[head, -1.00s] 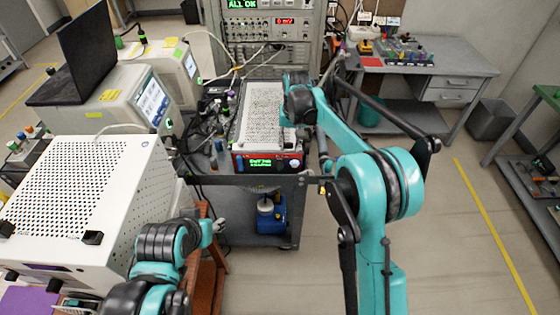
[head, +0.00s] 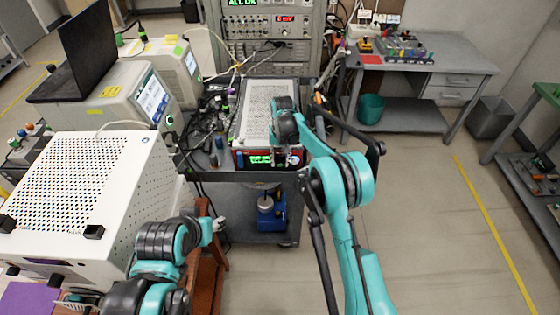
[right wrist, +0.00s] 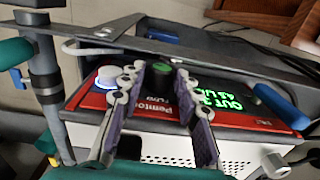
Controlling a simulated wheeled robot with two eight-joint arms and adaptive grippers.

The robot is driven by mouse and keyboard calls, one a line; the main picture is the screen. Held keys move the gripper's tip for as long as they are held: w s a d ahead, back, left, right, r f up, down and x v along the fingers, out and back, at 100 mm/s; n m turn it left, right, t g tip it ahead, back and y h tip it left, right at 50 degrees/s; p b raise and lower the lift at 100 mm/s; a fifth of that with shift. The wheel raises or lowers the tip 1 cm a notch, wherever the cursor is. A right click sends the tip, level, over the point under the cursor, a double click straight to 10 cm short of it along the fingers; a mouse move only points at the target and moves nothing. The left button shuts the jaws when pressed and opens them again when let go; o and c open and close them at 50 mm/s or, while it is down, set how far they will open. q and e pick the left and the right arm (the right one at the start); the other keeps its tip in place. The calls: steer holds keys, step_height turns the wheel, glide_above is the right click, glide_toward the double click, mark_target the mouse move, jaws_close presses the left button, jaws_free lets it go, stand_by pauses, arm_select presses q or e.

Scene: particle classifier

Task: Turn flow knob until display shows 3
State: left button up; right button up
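My left gripper's fingers cannot be made out.
The unit stands on a dark cart (head: 240,182) with cables and bottles to its left. A white perforated box (head: 80,180) stands front left. A grey desk (head: 450,68) is behind on the right.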

jaws_close()
steer(key=h, duration=0.2)
steer(key=a+h, duration=0.1)
steer(key=h, duration=0.1)
steer(key=shift+f, duration=0.1)
steer(key=shift+a+f+h+b, duration=0.1)
steer(key=shift+h+b, duration=0.5)
steer(key=shift+h, duration=0.8)
